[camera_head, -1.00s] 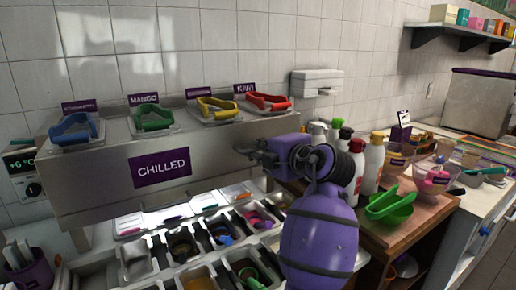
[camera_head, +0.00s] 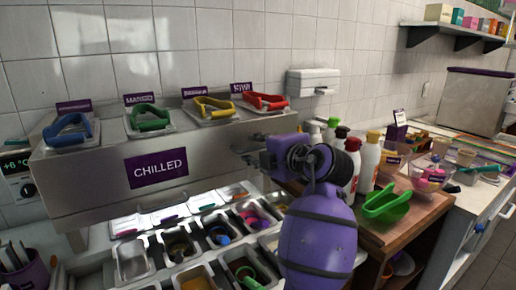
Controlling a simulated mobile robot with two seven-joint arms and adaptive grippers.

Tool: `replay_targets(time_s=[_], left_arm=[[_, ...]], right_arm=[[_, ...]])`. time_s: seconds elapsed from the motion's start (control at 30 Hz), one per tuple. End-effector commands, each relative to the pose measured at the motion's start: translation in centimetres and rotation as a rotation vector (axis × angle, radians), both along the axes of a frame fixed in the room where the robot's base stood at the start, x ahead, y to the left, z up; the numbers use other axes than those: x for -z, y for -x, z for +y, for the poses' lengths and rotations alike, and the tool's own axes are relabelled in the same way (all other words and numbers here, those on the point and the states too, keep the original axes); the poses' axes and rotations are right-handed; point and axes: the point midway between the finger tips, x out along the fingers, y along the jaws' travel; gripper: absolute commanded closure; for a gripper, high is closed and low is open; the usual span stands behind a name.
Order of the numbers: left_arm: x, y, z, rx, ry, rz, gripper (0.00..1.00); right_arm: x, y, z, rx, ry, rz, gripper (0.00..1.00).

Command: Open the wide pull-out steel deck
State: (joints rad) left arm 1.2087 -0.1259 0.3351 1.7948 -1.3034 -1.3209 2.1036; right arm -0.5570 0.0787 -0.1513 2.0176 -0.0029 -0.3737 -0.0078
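A wide steel unit (camera_head: 90,184) with a purple CHILLED label (camera_head: 156,169) on its front spans the left and middle of the head view. I cannot tell for sure whether this is the pull-out deck; no handle shows clearly.
Blue, green, yellow and red-handled tools (camera_head: 264,101) lie in trays on top of the unit. Several topping bins (camera_head: 133,264) sit below it.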

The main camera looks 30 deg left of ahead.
Motion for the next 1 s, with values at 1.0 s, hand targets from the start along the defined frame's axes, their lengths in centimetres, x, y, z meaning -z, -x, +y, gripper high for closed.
replay_targets(time_s=[1.0], left_arm=[[-2.4, 5.9, -10.1, 0.000, 0.000, 0.000, 0.71]], right_arm=[[0.1, 0.0, 0.2, 0.002, -0.003, 0.001, 1.00]])
